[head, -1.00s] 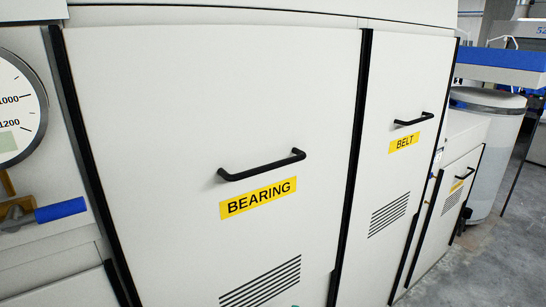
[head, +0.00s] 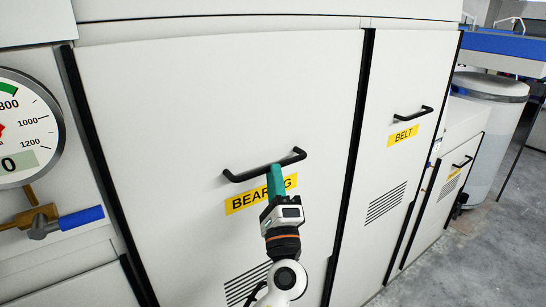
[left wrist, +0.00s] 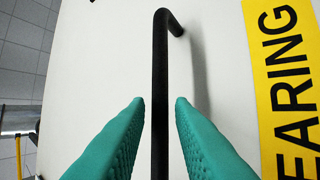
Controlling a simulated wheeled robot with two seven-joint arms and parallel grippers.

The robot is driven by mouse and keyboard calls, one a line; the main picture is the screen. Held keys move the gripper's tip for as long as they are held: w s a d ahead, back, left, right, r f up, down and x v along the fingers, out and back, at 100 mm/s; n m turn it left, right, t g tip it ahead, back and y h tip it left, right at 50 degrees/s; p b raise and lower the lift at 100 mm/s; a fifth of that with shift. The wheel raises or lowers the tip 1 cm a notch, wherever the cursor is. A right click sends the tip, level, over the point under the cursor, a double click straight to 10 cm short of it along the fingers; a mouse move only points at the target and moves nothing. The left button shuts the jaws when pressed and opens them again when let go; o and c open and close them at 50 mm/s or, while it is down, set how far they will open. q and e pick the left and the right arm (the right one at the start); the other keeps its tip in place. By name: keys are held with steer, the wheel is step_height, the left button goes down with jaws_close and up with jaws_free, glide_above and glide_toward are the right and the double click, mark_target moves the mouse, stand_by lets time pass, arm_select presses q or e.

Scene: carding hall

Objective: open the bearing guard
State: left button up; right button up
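The bearing guard (head: 200,100) is a tall, pale panel, shut flush in the machine front. It has a black bar handle (head: 246,175) and a yellow BEARING label (head: 245,203) below it. My left gripper (head: 275,172), with teal fingers, is at the middle of the handle and covers part of the label in the head view. In the left wrist view the black handle (left wrist: 161,60) runs between the two parted fingers (left wrist: 160,101), with a gap showing on each side. The left gripper is open. My right gripper is in neither view.
The belt guard (head: 405,70) with its own handle is to the right. A gauge (head: 35,120) and a blue-handled valve (head: 80,218) are at left. A smaller cabinet (head: 440,200) and a grey drum (head: 490,125) stand further right. Grey floor is clear at lower right.

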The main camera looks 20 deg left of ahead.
arm_select(q)
steer(key=shift+p+x, duration=0.4)
steer(key=shift+x, duration=1.15)
steer(key=shift+f, duration=0.1)
